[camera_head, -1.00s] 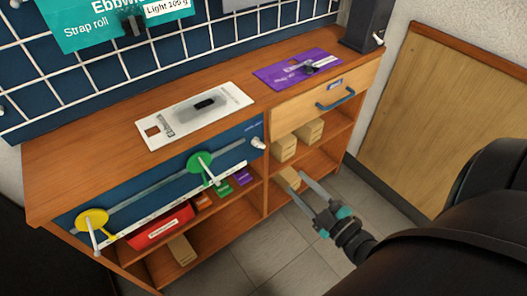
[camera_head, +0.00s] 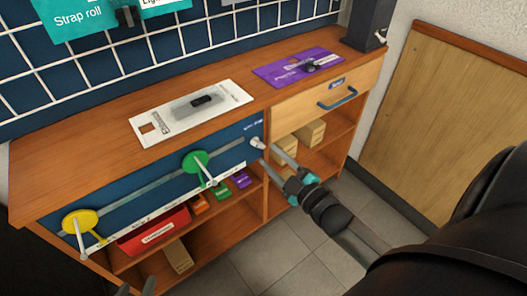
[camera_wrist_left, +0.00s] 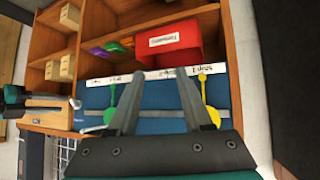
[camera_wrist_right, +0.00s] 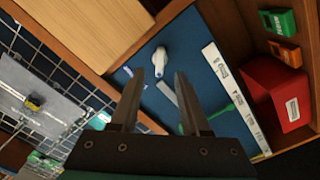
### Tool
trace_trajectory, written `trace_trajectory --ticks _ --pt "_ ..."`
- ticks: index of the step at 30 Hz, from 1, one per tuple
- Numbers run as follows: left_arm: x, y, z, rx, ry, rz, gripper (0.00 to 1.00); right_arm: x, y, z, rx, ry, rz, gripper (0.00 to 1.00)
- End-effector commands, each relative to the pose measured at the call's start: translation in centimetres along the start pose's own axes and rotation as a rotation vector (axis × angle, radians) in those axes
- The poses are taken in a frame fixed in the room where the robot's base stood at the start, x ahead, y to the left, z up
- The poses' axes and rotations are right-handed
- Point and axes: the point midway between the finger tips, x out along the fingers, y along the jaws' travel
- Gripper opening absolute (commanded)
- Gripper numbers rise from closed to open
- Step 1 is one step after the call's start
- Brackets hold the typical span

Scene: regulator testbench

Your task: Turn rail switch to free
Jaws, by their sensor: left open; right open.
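The rail switch is a small white knob (camera_head: 257,143) at the right end of the blue front panel (camera_head: 140,190). It also shows in the right wrist view (camera_wrist_right: 159,62), just beyond the fingertips. My right gripper (camera_head: 267,155) is open, with its fingertips close to the knob. Whether they touch it I cannot tell. In the right wrist view the open jaws (camera_wrist_right: 159,74) are empty. My left gripper (camera_head: 136,289) shows only as tips at the bottom edge of the head view. In the left wrist view it is open and empty (camera_wrist_left: 160,76), facing the panel and shelves.
A green lever (camera_head: 196,163) and a yellow lever (camera_head: 80,221) sit on the panel's rail. A red bin (camera_head: 153,231) and small boxes stand on shelves below. A drawer (camera_head: 318,100) with a blue handle is right of the knob.

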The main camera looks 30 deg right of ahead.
Motion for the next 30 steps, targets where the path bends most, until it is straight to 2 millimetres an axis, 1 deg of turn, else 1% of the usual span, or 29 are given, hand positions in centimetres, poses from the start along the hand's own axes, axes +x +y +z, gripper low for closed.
trace_trajectory --ticks 6,15,21,30 --pt "0.7 1.2 -0.6 -0.009 0.115 0.035 0.50 1.7 0.0 0.1 0.000 0.001 0.001 0.46" --pt "1.0 2.6 -1.5 -0.025 0.253 0.070 0.50 3.6 -0.1 0.1 0.001 0.000 0.000 0.46" --pt "0.9 2.9 -1.9 -0.031 0.296 0.080 0.50 4.1 0.0 0.0 0.000 0.000 0.000 0.46" --pt "0.8 3.0 -2.0 -0.032 0.302 0.082 0.50 4.2 0.0 0.0 0.000 -0.001 0.000 0.46"
